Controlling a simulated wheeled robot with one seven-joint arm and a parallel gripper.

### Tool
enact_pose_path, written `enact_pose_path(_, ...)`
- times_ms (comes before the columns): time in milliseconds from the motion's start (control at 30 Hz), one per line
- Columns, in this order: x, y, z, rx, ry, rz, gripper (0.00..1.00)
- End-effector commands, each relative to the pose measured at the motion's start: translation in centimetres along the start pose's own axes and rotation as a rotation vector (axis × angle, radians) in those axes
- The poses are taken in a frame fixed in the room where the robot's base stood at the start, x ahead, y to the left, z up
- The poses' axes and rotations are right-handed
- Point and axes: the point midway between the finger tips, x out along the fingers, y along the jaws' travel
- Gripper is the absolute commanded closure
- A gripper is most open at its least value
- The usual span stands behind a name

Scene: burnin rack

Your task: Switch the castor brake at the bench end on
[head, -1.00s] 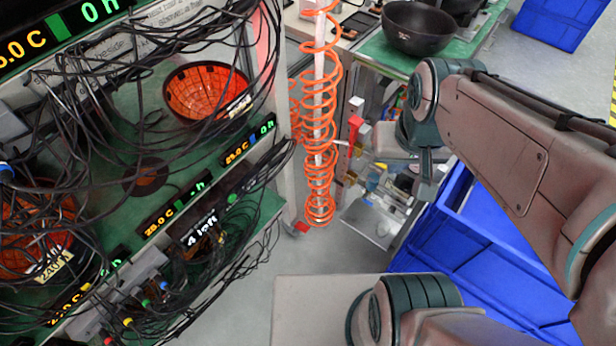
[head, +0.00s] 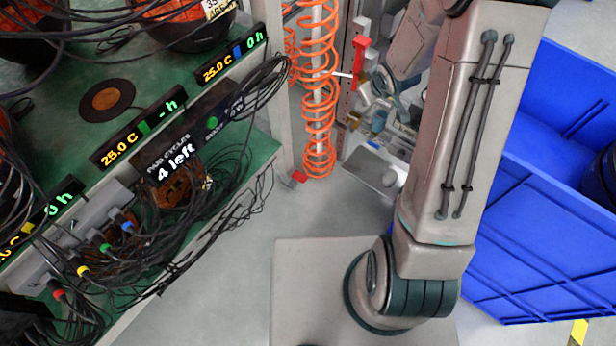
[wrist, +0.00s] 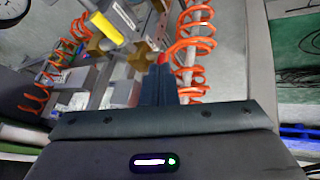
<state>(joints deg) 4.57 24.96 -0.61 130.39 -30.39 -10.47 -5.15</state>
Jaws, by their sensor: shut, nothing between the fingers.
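A small red pedal-like part (head: 298,176) sits low at the foot of the upright post at the bench end, near the floor; it may be the castor brake, but its on or off position is too small to tell. A red upright part (head: 360,55) stands higher up, right of the orange coil. My gripper (wrist: 158,68) is shut and empty in the wrist view. A small red piece (wrist: 163,58) shows just beyond its fingertips; I cannot tell which red part this is, or whether they touch. In the head view my fingertips cannot be made out.
An orange coiled hose (head: 318,95) hangs by the post; it also shows in the wrist view (wrist: 190,50). The rack (head: 150,110) with loose black cables fills the left. Blue crates (head: 545,225) stand at right.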

Motion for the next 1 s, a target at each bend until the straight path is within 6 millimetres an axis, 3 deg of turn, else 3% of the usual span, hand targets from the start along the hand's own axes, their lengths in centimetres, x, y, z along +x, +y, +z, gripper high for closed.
enact_pose_path(33,3.9,-1.1,1.6,-0.025,0.020,-0.026,1.00)
enact_pose_path(100,7.4,-2.4,2.6,-0.061,0.062,-0.060,1.00)
enact_pose_path(300,16.8,-7.0,6.3,-0.134,0.199,-0.176,1.00)
enact_pose_path(500,24.4,-13.1,11.0,-0.159,0.352,-0.311,1.00)
enact_pose_path(700,28.9,-18.6,15.2,-0.138,0.495,-0.427,1.00)
enact_pose_path(833,30.1,-20.7,16.8,-0.119,0.557,-0.471,1.00)
enact_pose_path(1000,30.4,-21.8,17.6,-0.107,0.591,-0.495,1.00)
